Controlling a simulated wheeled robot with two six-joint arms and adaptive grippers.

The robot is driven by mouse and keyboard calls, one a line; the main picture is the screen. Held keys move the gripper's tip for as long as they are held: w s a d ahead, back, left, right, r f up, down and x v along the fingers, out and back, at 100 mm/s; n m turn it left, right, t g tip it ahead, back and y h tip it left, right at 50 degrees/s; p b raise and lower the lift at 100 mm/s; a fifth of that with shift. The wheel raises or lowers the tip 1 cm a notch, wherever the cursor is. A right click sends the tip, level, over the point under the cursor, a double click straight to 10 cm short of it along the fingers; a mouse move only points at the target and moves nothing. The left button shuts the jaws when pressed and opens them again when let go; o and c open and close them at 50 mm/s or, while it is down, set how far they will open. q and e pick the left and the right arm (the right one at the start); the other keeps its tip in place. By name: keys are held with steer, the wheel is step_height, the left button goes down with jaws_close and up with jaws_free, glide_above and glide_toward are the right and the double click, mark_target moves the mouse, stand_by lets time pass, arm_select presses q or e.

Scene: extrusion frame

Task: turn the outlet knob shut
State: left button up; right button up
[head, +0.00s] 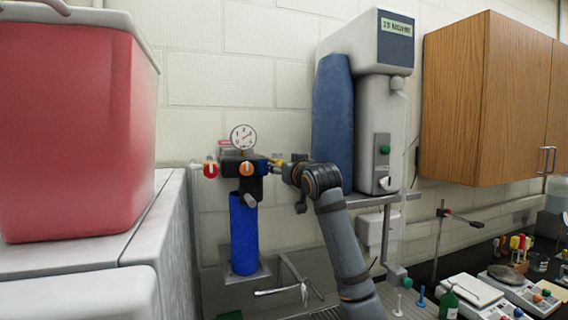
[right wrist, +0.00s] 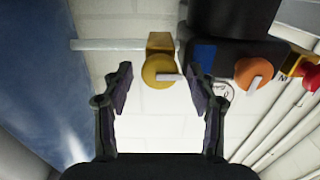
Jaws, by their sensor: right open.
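In the right wrist view a round yellow knob (right wrist: 155,68) with a pale pointer sits on a brass fitting, a pipe (right wrist: 105,44) running left from it. It seems to be the outlet knob; no label is readable. In the head view its yellow part (head: 278,157) shows small and partly hidden beside my right gripper (head: 289,172). In the wrist view my right gripper (right wrist: 160,80) is open, its fingers on either side of the yellow knob with gaps. Whether the fingertips reach the knob's depth is unclear. My left gripper is not in view.
An orange knob (head: 247,169) and a red knob (head: 211,170) sit left of my gripper, on the unit with a gauge (head: 243,137) and blue cylinder (head: 244,235). A grey machine (head: 375,110) stands right. A red cooler (head: 75,120) is at left.

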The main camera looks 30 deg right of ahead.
steer(key=shift+s, duration=0.1)
steer(key=c, duration=1.1)
steer(key=shift+d+f+m+b, duration=0.1)
steer(key=shift+m+b, duration=3.05)
steer(key=shift+m, duration=1.3)
steer(key=shift+d+f+m+b, duration=0.1)
steer(key=shift+m+b, duration=3.05)
steer(key=shift+m, duration=1.3)
steer(key=o, duration=1.1)
